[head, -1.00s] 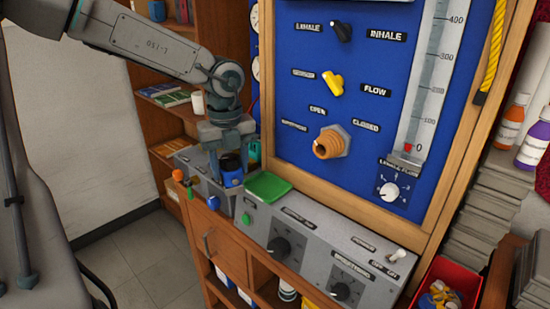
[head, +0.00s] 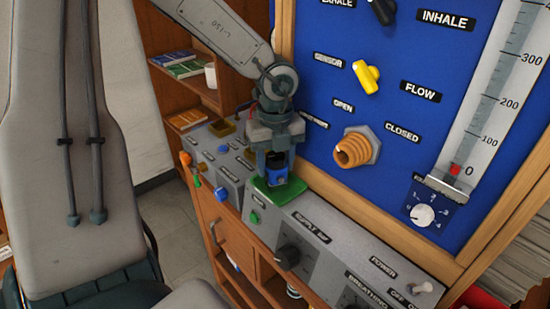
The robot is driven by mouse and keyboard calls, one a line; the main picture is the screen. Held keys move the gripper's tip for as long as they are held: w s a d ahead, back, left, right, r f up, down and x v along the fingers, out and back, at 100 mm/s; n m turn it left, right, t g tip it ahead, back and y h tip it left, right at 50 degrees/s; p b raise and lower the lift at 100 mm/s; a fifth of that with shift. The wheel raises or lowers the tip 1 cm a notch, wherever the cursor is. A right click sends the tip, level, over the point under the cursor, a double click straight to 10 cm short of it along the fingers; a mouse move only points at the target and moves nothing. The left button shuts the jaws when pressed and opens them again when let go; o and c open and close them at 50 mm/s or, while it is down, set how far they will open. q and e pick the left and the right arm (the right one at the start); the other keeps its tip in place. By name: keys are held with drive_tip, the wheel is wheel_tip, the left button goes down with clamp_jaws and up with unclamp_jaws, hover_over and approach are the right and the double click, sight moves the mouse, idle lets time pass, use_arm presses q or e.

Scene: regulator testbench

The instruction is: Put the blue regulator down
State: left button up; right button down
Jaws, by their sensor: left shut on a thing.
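My left gripper (head: 276,152) points down at the testbench in the head view and is shut on the blue regulator (head: 277,178). The regulator is a small blue piece with a dark top, upright between the fingers. It is over the green tray (head: 262,194), which sits on the grey bench top (head: 310,215). I cannot tell whether the regulator's underside touches the tray. The fingers hide part of the regulator. My right gripper is not in view.
The blue panel (head: 400,130) with an orange port (head: 355,149) and yellow knob (head: 366,77) rises close behind the gripper. A grey box with coloured knobs (head: 222,160) lies to the left. A black knob (head: 288,257) stands on the bench front.

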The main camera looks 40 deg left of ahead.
use_arm(q)
drive_tip(key=shift+s+d+r, duration=0.15)
drive_tip(key=shift+d, duration=0.25)
drive_tip(key=shift+f+b, duration=0.2)
drive_tip(key=shift+b, duration=0.2)
drive_tip(key=o, duration=1.4)
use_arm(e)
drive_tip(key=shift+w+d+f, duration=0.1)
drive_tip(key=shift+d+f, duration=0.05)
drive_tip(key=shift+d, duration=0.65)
use_arm(q)
drive_tip(key=shift+r, duration=0.15)
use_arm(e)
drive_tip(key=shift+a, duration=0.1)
